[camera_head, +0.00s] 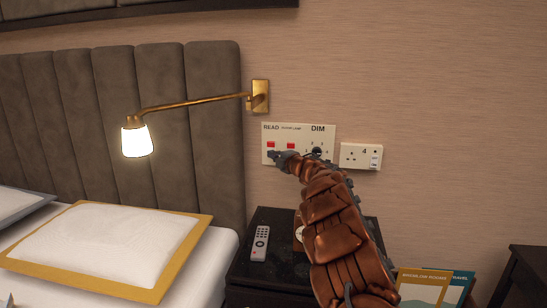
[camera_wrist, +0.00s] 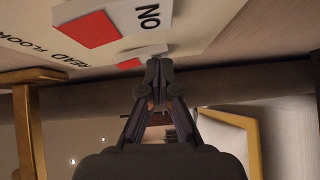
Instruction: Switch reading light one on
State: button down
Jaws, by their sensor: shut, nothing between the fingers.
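The cream switch panel (camera_head: 325,133) is on the wall, marked READ, a floor lamp label and DIM. Its left red rocker (camera_head: 271,145) sits under READ; the second red rocker (camera_head: 291,146) is to its right. My gripper (camera_head: 277,155) is shut and empty, its tip at the lower edge of the left rocker. In the wrist view my fingertips (camera_wrist: 158,62) are together beside the READ rocker (camera_wrist: 130,63); contact cannot be told. The nearer rocker (camera_wrist: 90,27) shows ON on its white part. The brass reading lamp (camera_head: 137,138) is lit.
A socket plate (camera_head: 361,156) is right of the panel. Below, a dark nightstand (camera_head: 240,273) holds a remote (camera_head: 260,243) and is partly hidden by my arm. The bed with a gold-edged pillow (camera_head: 115,245) is at left. Brochures (camera_head: 424,287) stand at lower right.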

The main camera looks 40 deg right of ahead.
jog(key=shift+f, duration=0.1)
jog(key=s+a+f+b, duration=0.1)
jog(key=s+a, duration=0.4)
jog(key=s, duration=0.7)
jog(key=shift+f, duration=0.15)
dwell(0.4)
dwell(0.5)
